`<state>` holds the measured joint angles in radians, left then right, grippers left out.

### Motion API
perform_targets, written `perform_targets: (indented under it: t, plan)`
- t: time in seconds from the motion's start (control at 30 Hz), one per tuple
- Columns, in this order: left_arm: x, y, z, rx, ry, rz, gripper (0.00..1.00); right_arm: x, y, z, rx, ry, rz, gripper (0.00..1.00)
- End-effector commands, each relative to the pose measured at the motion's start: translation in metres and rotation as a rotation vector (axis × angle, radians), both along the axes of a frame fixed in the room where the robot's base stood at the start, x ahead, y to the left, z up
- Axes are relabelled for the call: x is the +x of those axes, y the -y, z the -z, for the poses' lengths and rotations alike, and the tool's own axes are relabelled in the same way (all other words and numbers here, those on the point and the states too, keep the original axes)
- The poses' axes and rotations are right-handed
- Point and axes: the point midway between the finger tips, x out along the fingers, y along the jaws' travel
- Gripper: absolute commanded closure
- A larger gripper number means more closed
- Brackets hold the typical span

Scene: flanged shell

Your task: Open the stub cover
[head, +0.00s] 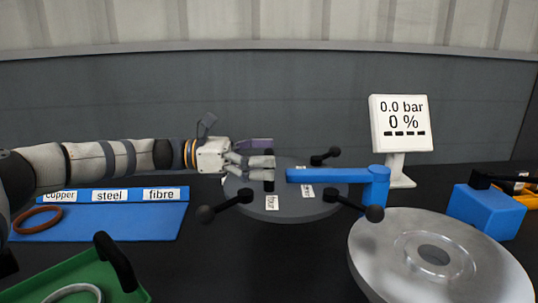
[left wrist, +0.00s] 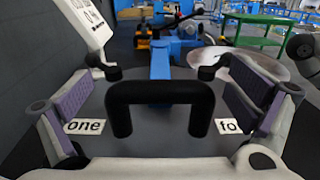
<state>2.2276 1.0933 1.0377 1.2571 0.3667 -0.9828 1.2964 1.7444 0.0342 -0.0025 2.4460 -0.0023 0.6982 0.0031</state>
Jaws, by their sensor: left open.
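The stub cover (head: 315,205) is a dark grey disc in the middle of the head view, lying flat. Black-knobbed clamp arms (head: 229,205) stick out around its rim. A blue swing arm (head: 330,175) reaches over it from a post at its right. My left gripper (head: 262,160) is over the cover's left half, pointing right. In the left wrist view, the cover's black bar handle (left wrist: 160,95) stands between the open, purple-padded fingers, with a gap on each side. Labels "one" (left wrist: 85,127) and "four" (head: 271,202) show on the cover. My right gripper is out of view.
A white display (head: 402,122) reading 0.0 bar and 0 % stands behind right. A round metal flange (head: 390,250) is front right, a blue block (head: 485,209) beyond it. A blue gasket tray (head: 150,218) and green tray (head: 75,280) are left. A wall closes the back.

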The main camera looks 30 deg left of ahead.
Motion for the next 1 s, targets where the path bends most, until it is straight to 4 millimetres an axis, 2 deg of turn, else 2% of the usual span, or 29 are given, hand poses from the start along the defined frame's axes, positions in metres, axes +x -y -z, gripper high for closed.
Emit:
perform_targets:
  t: [0.13,0.3,0.5,0.63,1.0]
  plan:
    - [-0.01,-0.02,-0.001,0.001,0.002,-0.006,0.0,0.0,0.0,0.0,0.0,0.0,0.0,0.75]
    - [-0.033,-0.062,-0.001,0.0,0.001,-0.006,0.0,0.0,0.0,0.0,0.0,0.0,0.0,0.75]
    - [-0.052,-0.097,0.0,0.001,0.002,-0.003,0.0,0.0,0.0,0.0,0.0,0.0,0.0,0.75]
    - [-0.057,-0.105,0.0,0.001,0.0,-0.001,0.0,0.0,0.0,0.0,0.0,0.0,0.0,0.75]
    - [-0.058,-0.105,0.0,0.001,0.0,0.0,0.0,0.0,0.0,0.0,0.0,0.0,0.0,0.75]
